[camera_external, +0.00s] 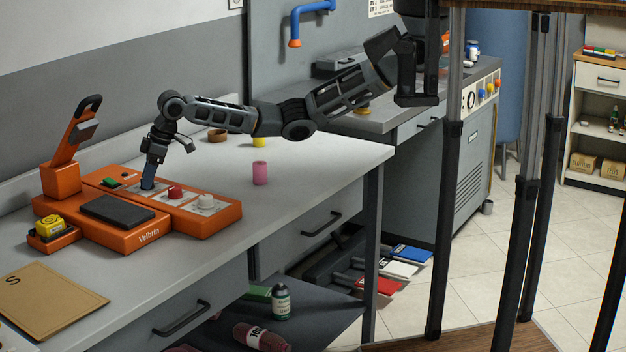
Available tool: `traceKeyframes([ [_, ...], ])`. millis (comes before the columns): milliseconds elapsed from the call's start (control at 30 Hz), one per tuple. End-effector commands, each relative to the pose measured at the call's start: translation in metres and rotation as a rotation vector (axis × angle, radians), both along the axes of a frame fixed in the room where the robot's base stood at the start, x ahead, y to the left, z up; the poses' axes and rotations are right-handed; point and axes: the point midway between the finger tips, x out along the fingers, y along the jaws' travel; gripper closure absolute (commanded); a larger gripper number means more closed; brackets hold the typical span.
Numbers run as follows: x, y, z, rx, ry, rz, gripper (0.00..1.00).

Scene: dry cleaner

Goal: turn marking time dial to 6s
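The orange marking machine (139,237), labelled Velbrin, sits on the grey workbench. Its panel has a row of dials on pale plates: a red knob (175,192), a white knob (206,201), and a dial at the left under my gripper. My gripper (148,184) points down at that left dial, where something blue shows at its tips. I cannot tell whether the fingers close on a knob there. Dial markings are too small to read, so I cannot tell which is the time dial or its setting.
An upright orange lever arm (72,135) stands at the machine's left rear. A yellow-topped orange block (52,231) is beside the machine's front left. A tan folder (48,299) lies nearer. A pink cylinder (260,173) stands to the right, with bare bench around it.

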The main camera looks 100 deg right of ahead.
Motion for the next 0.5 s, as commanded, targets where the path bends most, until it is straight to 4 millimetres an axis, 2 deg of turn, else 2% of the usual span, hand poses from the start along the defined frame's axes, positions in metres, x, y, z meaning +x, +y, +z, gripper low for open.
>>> traceKeyframes([
  [67,0.0000,-0.0001,0.0001,0.000,0.000,0.000,0.56],
  [400,-0.0001,0.0002,0.0002,0.000,0.000,0.000,0.88],
  [500,0.0000,0.0004,0.0003,0.001,0.000,-0.002,0.88],
])
